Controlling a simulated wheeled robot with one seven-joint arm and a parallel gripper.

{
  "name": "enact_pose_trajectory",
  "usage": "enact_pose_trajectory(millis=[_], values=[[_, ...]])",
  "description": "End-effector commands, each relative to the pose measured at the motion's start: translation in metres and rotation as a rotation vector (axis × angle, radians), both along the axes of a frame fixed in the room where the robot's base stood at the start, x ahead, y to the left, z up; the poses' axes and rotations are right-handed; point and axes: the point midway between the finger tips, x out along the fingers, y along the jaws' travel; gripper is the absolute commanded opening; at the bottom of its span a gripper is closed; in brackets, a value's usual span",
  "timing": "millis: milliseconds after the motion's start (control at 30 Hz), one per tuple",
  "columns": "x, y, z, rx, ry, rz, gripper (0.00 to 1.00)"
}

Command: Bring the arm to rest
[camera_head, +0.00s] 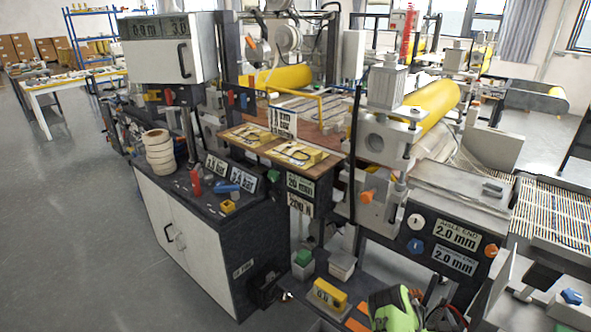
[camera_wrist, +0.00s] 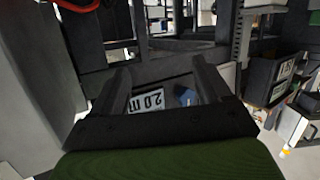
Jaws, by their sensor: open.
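My gripper (camera_wrist: 163,80) shows in the wrist view with its two dark fingers apart and nothing between them. A "2.0 mm" label (camera_wrist: 146,102), seen upside down, and a blue knob (camera_wrist: 185,95) appear beyond the gap; I see no contact with them. There, the machine's front panel carries a blue knob (camera_head: 415,247) and two "2.0 mm" labels, the upper one marked aisle end (camera_head: 455,234).
A white cabinet (camera_head: 190,245) with a dark top holds tape rolls (camera_head: 159,152) and small tools. A yellow roller (camera_head: 436,108) lies across the machine. A low shelf holds a yellow gauge (camera_head: 330,294). A bright green item (camera_head: 392,308) is at the bottom edge. Open floor (camera_head: 80,200) lies left.

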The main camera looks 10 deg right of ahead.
Motion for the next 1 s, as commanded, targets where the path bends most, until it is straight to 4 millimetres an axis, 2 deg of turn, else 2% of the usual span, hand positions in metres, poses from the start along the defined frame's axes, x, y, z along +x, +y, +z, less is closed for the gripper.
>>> enact_pose_trajectory(millis=[33,167,300,367,467,567,667,767,867,900,967,1000], values=[[0.009,-0.006,0.016,-0.013,-0.018,-0.038,0.77],[0.025,-0.021,0.055,-0.03,-0.044,-0.161,0.77],[0.041,-0.029,0.11,-0.012,-0.063,-0.318,0.77],[0.046,-0.027,0.137,0.021,-0.06,-0.392,0.77],[0.05,-0.01,0.181,0.108,-0.029,-0.483,0.77],[0.049,0.023,0.218,0.214,0.034,-0.518,0.77],[0.042,0.069,0.252,0.317,0.122,-0.49,0.77],[0.026,0.124,0.284,0.401,0.228,-0.407,0.77],[-0.002,0.184,0.312,0.449,0.347,-0.278,0.77],[-0.017,0.208,0.322,0.455,0.396,-0.215,0.77],[-0.044,0.243,0.335,0.45,0.47,-0.117,0.77],[-0.065,0.264,0.342,0.437,0.519,-0.049,0.77]])
